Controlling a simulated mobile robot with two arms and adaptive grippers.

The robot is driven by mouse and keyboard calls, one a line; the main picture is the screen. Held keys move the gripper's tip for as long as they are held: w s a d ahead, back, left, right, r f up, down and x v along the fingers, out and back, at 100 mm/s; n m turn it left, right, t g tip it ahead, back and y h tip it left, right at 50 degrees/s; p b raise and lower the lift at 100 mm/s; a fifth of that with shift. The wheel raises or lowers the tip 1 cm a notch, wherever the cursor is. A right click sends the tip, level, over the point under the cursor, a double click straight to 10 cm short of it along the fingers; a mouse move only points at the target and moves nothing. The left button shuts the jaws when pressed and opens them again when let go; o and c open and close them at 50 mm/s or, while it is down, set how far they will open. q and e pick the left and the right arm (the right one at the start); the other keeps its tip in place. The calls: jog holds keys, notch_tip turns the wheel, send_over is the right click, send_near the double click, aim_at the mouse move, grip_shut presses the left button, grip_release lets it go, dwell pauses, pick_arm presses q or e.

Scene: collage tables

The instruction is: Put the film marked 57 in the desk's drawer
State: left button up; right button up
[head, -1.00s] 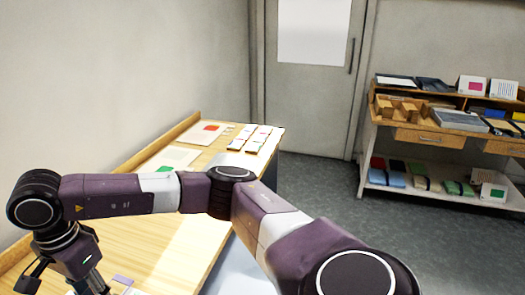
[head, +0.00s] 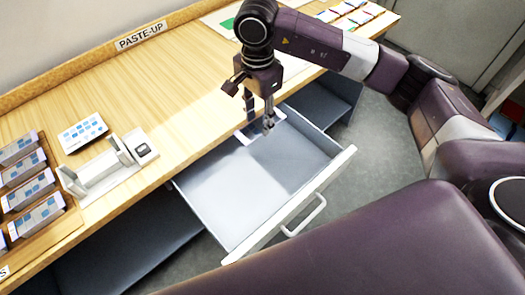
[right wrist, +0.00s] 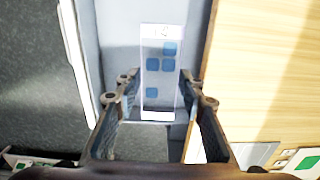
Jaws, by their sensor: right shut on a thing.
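My right gripper (head: 258,125) is over the far end of the open grey drawer (head: 225,205). It is shut on a clear film strip with blue squares (right wrist: 161,68), which sticks out past the fingertips in the right wrist view. A small mark shows on the white band at its far end, too small to read surely. In the head view the film is largely hidden by the gripper; pale edges show beside the fingers. The drawer's floor looks empty where I see it. I cannot tell whether the film touches it. My left gripper is out of view.
The wooden desk (head: 150,70) bears a PASTE-UP label (head: 140,36). At its left are a rack of film packs (head: 28,180), a card with blue squares (head: 83,132) and a white holder (head: 98,178). The drawer's front and handle (head: 305,215) jut out over the floor.

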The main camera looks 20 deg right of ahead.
jog(key=p, duration=0.2)
send_over(259, 164)
notch_tip(259, 164, down, 14)
jog(key=shift+s+a+r, duration=0.1)
jog(key=shift+f, duration=0.7)
notch_tip(259, 164, down, 3)
jog(key=shift+f, duration=0.2)
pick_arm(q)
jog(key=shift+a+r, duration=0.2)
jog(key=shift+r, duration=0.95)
pick_arm(e)
jog(key=shift+f, duration=0.15)
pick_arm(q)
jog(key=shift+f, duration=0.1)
pick_arm(e)
jog(key=shift+f, duration=0.2)
jog(key=o, duration=0.9)
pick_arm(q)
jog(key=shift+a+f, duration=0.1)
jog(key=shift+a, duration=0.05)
pick_arm(e)
jog(key=shift+o, duration=0.2)
jog(key=shift+r, duration=0.15)
